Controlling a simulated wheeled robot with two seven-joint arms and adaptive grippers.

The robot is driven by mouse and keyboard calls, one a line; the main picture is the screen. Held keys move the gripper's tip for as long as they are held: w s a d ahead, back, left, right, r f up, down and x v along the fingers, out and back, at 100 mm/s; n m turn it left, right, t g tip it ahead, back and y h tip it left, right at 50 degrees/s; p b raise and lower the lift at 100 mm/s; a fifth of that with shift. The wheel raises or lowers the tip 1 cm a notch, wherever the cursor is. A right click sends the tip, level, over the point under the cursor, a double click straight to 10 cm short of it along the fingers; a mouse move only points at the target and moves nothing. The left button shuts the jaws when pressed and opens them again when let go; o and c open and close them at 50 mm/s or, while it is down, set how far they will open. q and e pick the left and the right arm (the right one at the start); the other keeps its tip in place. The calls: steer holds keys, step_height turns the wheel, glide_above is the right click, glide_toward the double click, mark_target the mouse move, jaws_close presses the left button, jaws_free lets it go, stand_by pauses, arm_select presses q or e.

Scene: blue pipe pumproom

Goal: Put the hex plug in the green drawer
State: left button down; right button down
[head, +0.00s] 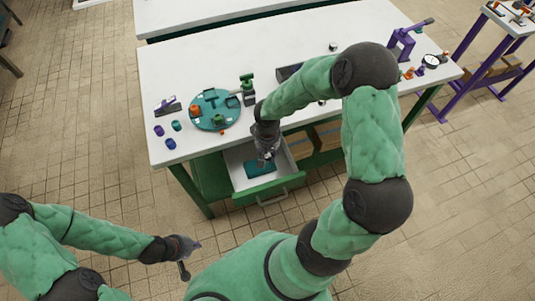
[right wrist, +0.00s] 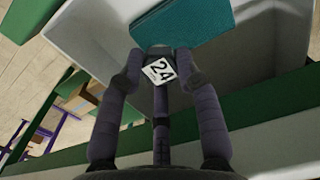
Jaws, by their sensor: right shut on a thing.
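The green drawer (head: 262,190) stands pulled open under the white table; its inside is light grey and a teal pad (head: 258,170) lies on its floor. My right gripper (head: 265,158) points down over the open drawer. In the right wrist view its fingers (right wrist: 162,72) are shut on a small dark piece with a white face marked 24 (right wrist: 158,71), which I take to be the hex plug. Its shape is mostly hidden by the fingers. The teal pad (right wrist: 185,28) appears just beyond it; I cannot tell whether they touch. My left gripper (head: 192,257) is open and empty, away from the table.
A round teal tray (head: 203,122) with several parts stands on the table, with purple and teal pieces to its left. A green-topped fixture (head: 247,88) and a dark bin (head: 288,72) stand nearby. Cardboard boxes (head: 328,134) sit under the table right of the drawer.

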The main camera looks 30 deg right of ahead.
mark_target(267, 155)
steer(key=shift+f+b, duration=0.35)
steer(key=shift+b, duration=0.1)
steer(key=shift+f, duration=0.2)
steer(key=c, duration=1.1)
jaws_free()
steer(key=shift+c, duration=0.2)
steer(key=shift+r, duration=0.1)
steer(key=shift+r+p, duration=0.5)
steer(key=shift+r, duration=0.05)
step_height(267, 155, up, 12)
steer(key=p, duration=0.5)
